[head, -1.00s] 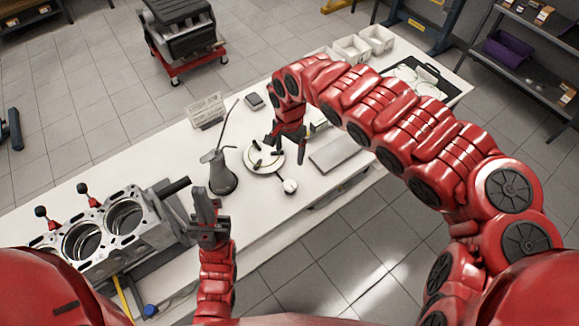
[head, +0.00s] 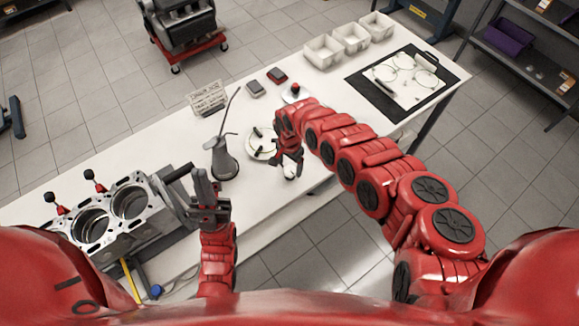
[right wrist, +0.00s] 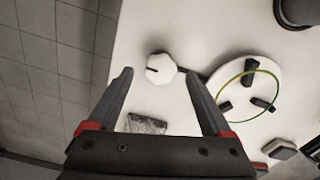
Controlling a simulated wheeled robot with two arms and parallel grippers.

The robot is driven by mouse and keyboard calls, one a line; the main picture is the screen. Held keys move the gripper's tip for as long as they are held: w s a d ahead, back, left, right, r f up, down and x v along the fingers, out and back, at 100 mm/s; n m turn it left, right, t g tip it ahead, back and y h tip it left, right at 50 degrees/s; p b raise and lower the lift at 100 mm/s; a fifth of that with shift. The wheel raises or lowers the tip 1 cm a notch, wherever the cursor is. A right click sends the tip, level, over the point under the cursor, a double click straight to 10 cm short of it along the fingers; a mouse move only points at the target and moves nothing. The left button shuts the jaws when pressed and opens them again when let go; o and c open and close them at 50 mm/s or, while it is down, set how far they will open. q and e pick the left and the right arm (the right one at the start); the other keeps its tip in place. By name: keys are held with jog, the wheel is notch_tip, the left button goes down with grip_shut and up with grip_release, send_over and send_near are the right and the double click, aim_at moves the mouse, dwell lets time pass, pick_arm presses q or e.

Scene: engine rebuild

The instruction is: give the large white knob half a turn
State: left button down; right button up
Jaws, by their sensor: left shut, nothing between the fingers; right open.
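The large white knob (right wrist: 161,68) is a faceted white piece with a short dark line on top. A dark stem joins it to a round white disc (right wrist: 232,112) with black blocks and a green-yellow ring. In the head view the knob (head: 290,172) sits at the bench's front edge, just below my right gripper (head: 288,163). In the right wrist view my right gripper (right wrist: 158,75) is open, and the knob appears between its fingertips; contact cannot be told. My left gripper (head: 207,180) is shut and empty, pointing up beside the engine block.
An engine block (head: 110,213) stands at the left and an oil can (head: 223,160) left of the disc. White bins (head: 350,38) and a black mat (head: 385,98) lie at the back right. A small mottled grey piece (right wrist: 147,125) shows between my right fingers.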

aim_at(290, 172)
jog(key=shift+w+a+f, duration=0.1)
jog(key=shift+a+f, duration=0.05)
jog(key=shift+f, duration=1.05)
grip_shut()
jog(key=shift+n, duration=0.3)
